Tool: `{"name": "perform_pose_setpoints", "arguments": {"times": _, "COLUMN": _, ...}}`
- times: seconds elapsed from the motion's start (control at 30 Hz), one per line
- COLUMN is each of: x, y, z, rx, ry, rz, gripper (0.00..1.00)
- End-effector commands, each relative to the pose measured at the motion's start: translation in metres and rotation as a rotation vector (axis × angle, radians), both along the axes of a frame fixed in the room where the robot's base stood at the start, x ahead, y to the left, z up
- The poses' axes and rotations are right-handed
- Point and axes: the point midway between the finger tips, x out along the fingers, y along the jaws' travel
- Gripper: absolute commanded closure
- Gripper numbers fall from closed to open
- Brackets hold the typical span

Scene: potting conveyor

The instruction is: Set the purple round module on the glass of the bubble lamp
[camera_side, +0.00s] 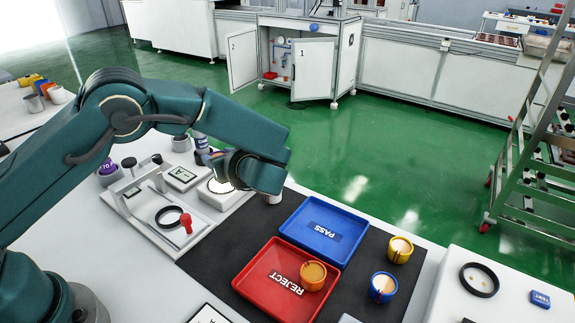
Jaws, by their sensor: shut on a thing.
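My gripper (228,168) is at the end of my bent wrist, above the white stations at the left of the dark mat. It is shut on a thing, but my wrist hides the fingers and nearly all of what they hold. I cannot make out the purple round module for certain. A pale round disc (221,186) on a low white box, which looks like the bubble lamp's glass, shows just below my gripper and partly behind it. I cannot tell the height of the gap between them.
A blue PASS tray (345,221) and a red REJECT tray (242,283), with an orange cup (313,276), lie on the mat. Yellow (400,250) and blue (383,288) cups stand right. A purple item marked 70 (107,170) and a ring-and-red-knob fixture (150,222) are left.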

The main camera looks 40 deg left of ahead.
Motion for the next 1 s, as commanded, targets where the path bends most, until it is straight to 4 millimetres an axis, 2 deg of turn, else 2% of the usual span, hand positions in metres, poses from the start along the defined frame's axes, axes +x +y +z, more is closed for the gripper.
{"name": "perform_pose_setpoints", "arguments": {"times": 0.3, "x": 0.0, "y": 0.0, "z": -0.038, "rx": 0.001, "ry": 0.001, "rz": -0.002, "gripper": 1.0}}
{"name": "perform_pose_setpoints", "arguments": {"times": 0.7, "x": 0.0, "y": 0.0, "z": -0.042, "rx": -0.001, "ry": 0.0, "rz": -0.001, "gripper": 1.0}}
{"name": "perform_pose_setpoints", "arguments": {"times": 0.73, "x": 0.0, "y": 0.0, "z": -0.043, "rx": -0.001, "ry": 0.0, "rz": -0.001, "gripper": 0.5}}
{"name": "perform_pose_setpoints", "arguments": {"times": 0.8, "x": 0.0, "y": 0.0, "z": -0.042, "rx": -0.001, "ry": -0.001, "rz": -0.001, "gripper": 0.23}}
{"name": "perform_pose_setpoints", "arguments": {"times": 1.0, "x": 0.0, "y": 0.0, "z": -0.042, "rx": -0.001, "ry": 0.0, "rz": -0.001, "gripper": 0.23}}
